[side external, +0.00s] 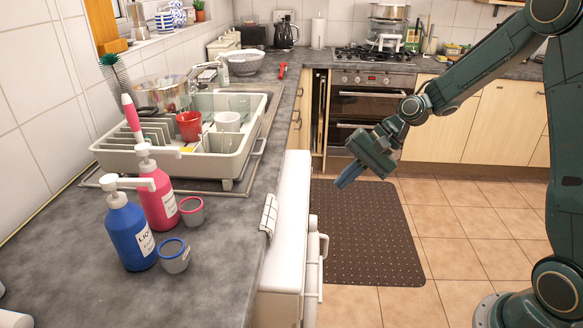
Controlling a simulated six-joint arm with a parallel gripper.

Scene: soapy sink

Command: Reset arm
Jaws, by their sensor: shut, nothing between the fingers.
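My gripper (346,178) is in the side external view, at the end of my dark green arm. It is shut and empty, its fingers pointing down and to the left. It hangs in open air in front of the oven, over the dark floor mat (375,235). It touches nothing and is well to the right of the worktop (215,245).
On the worktop stand a dish rack (230,162) with a red cup (189,126) and a white cup (228,121), a blue soap bottle (128,232), a pink soap bottle (158,198) and two small cups (173,256) (192,212). The space around my gripper is clear.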

